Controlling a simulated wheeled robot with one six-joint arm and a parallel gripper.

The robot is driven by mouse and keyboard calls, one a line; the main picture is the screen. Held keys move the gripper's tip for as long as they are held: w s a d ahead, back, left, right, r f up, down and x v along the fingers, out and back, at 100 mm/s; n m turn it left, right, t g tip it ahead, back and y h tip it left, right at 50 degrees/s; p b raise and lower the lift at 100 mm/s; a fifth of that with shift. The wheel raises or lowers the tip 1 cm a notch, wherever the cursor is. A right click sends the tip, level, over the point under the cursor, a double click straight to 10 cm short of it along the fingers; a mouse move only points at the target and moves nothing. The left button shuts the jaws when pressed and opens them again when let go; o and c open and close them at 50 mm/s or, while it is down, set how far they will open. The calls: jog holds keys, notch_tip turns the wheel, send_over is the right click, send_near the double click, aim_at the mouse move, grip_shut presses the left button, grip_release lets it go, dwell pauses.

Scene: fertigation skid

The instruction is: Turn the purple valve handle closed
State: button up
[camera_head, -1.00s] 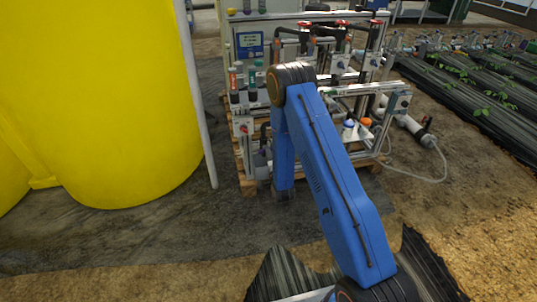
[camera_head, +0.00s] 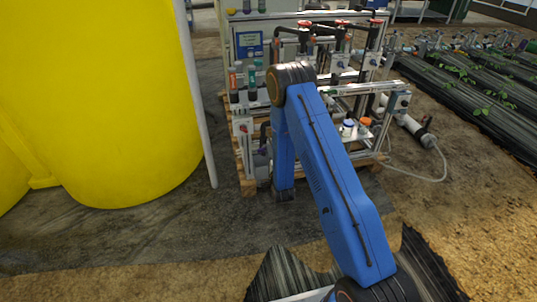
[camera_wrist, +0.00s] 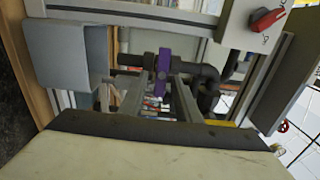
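In the wrist view, the purple valve handle (camera_wrist: 162,72) stands upright in the picture, across a dark horizontal pipe (camera_wrist: 133,60). My gripper (camera_wrist: 162,82) is open, with one grey finger to the left of the handle and one to the right. The handle shows between the fingertips, with a gap on each side; I cannot tell whether the fingers reach its depth.
A grey box (camera_wrist: 66,56) is at the left of the wrist view. A red rotary switch (camera_wrist: 266,19) on a grey housing is at upper right. Black curved pipes lie behind the right finger. In the head view, a large yellow tank (camera_head: 100,100) stands left of the skid.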

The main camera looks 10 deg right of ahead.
dwell(0.3)
jog(key=s, duration=1.7)
jog(key=shift+s, duration=0.15)
jog(key=shift+r, duration=0.1)
